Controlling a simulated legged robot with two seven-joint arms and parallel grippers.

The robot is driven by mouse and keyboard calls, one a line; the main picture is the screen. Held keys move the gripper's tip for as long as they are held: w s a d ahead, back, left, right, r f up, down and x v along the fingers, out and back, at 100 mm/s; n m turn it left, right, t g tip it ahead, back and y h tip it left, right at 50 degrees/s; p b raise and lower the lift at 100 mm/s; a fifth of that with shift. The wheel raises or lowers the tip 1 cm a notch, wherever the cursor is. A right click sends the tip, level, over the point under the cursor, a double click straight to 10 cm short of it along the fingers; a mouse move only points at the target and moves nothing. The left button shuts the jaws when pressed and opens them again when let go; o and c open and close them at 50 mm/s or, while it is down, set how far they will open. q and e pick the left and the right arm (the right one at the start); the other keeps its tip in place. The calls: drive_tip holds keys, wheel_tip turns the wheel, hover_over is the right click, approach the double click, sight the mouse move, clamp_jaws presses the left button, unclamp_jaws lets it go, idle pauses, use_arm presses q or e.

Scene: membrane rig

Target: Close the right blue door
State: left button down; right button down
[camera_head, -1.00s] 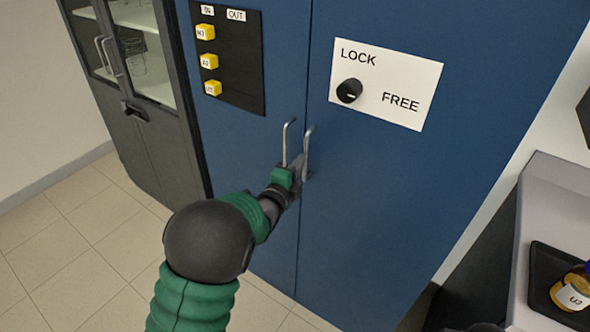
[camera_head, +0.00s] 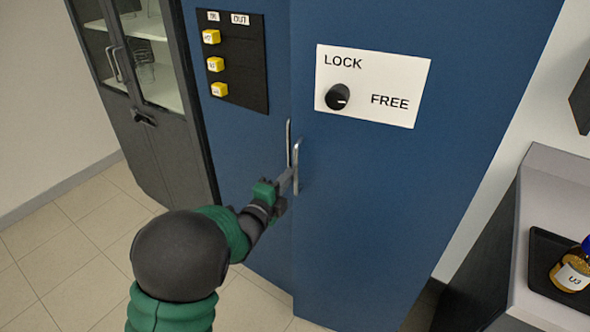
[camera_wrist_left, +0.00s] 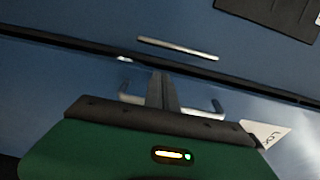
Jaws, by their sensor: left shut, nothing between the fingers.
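The right blue door (camera_head: 390,190) carries a LOCK/FREE label (camera_head: 410,78) with a black knob (camera_head: 338,97). Its free edge seems to stand slightly proud of the left blue door (camera_head: 240,140), so it looks a little ajar; a dark gap (camera_wrist_left: 100,50) shows between them in the left wrist view. The right door's handle (camera_head: 296,165) is an upright metal bar beside the left door's handle (camera_head: 288,140). My left gripper (camera_head: 286,182) is shut and empty at the right handle. In the left wrist view its fingers (camera_wrist_left: 162,90) overlap that handle; contact is unclear.
A grey glass-fronted cabinet (camera_head: 160,150) stands at the left. A black panel (camera_head: 240,85) with yellow buttons is on the left door. A counter (camera_head: 530,220) at the right bears a black tray (camera_head: 545,245) with a bottle (camera_head: 573,270). Tiled floor (camera_head: 80,240) is clear at lower left.

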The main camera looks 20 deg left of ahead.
use_arm(q)
drive_tip(key=s+d+r+n+y, duration=0.1)
drive_tip(key=s+d+r, duration=0.2)
drive_tip(key=s+r, duration=0.35)
drive_tip(key=s+d+r+y, duration=0.1)
drive_tip(key=s+d+r, duration=0.2)
drive_tip(key=s+r, duration=0.35)
drive_tip(key=p, duration=0.3)
approach(318, 138)
drive_tip(key=w, duration=0.5)
drive_tip(key=shift+w+d+f+p, duration=0.15)
drive_tip(key=shift+d+f+p, duration=0.05)
drive_tip(key=shift+d+p, duration=0.1)
drive_tip(key=shift+w+a, duration=0.1)
drive_tip(key=shift+w, duration=0.45)
